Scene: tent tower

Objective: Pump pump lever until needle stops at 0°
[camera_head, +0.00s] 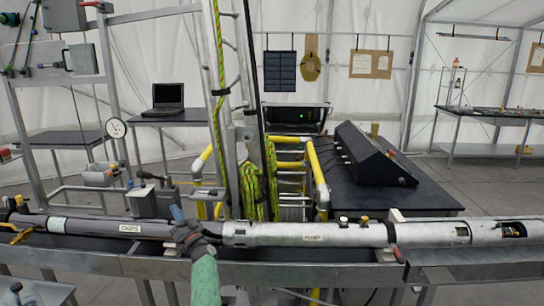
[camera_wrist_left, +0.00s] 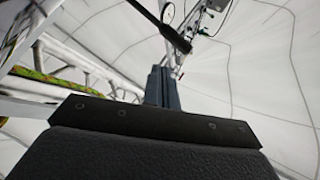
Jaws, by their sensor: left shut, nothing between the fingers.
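A round white gauge (camera_head: 116,128) stands at the left of the head view; its needle is too small to read. Its edge also shows at the top of the left wrist view (camera_wrist_left: 168,13). A dark lever with a black grip, seemingly the pump lever (camera_head: 150,176), juts from the fittings below the gauge. A black bar-like handle, likely the same lever, crosses the top of the left wrist view (camera_wrist_left: 160,25). My left gripper (camera_head: 177,213) is shut and empty, in front of the grey box below the lever. Its fingers point up toward the lever in the wrist view (camera_wrist_left: 160,85), apart from it. My right gripper is not in view.
A long grey pipe assembly (camera_head: 300,234) lies across the bench, close to my left gripper. A grey box (camera_head: 143,203) stands behind the pipe. A green-yellow rope (camera_head: 252,190) hangs on the metal tower. A black console (camera_head: 372,155) sits on a table at the right.

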